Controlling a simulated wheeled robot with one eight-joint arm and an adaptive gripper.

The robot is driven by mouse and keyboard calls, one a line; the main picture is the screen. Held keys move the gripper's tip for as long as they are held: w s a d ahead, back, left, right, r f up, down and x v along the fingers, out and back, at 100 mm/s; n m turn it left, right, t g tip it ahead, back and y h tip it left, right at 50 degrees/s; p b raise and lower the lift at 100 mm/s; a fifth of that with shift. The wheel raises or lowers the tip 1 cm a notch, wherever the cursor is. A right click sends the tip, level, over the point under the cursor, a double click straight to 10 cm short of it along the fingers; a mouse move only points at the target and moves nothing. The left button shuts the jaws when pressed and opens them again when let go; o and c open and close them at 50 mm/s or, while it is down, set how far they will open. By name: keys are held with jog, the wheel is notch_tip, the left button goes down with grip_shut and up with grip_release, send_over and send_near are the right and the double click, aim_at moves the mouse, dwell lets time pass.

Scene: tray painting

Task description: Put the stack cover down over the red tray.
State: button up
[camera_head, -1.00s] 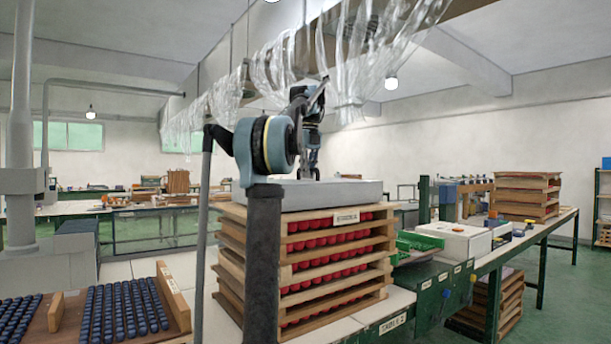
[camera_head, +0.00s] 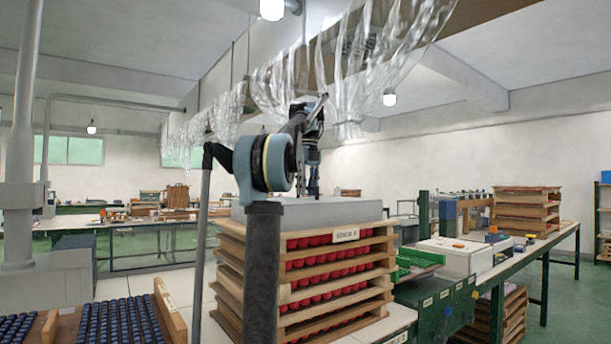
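The stack cover is a flat grey slab (camera_head: 335,213). It lies level on top of the wooden tray stack with no clear gap beneath it. Right below it is the top red tray (camera_head: 312,241), a wooden tray with a row of red pieces along its open side and a "STACK A" label. My gripper (camera_head: 314,192) points down over the cover, with its tips at or just above the cover's top face. The fingers are small and dark, so their opening and any grip on the cover cannot be made out. My arm hides the left front of the stack.
Several more red trays sit below. Trays of dark blue pieces (camera_head: 125,322) lie at lower left. To the right, a green tray (camera_head: 418,262) and a white box (camera_head: 455,255) stand on the bench beside another tray stack (camera_head: 524,212). Clear plastic sheeting (camera_head: 345,70) hangs above.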

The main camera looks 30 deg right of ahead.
notch_tip(320, 180, up, 12)
jog(key=shift+d, duration=0.3)
dwell(0.4)
dwell(0.4)
